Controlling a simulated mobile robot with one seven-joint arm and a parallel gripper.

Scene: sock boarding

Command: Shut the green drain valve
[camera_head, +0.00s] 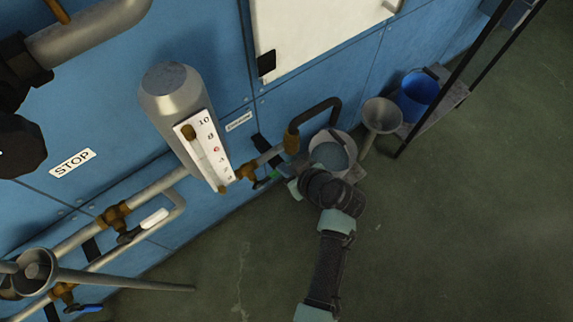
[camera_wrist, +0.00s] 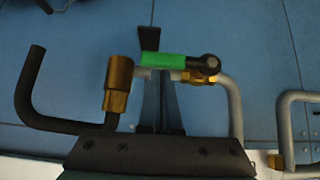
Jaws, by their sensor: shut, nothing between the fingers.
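The green valve handle (camera_wrist: 164,60) lies across the middle of the wrist view, roughly in line with the short pipe beside it. Its dark pivot end and brass valve body (camera_wrist: 200,76) are at its right. In the head view the green handle (camera_head: 268,179) is small, low on the pipework and partly hidden. My gripper (camera_wrist: 160,80) is shut and empty, its dark fingers reaching toward the handle's middle. I cannot tell whether they touch it. In the head view my gripper (camera_head: 284,178) is beside the handle, mostly hidden by my wrist.
A black bent outlet pipe (camera_wrist: 40,98) and brass fitting (camera_wrist: 118,82) stand left of the handle. In the head view a bucket of liquid (camera_head: 332,156), a grey funnel (camera_head: 382,115) and a blue bucket (camera_head: 417,96) are nearby. A level gauge (camera_head: 205,150) rises above the valve. Open floor lies right.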

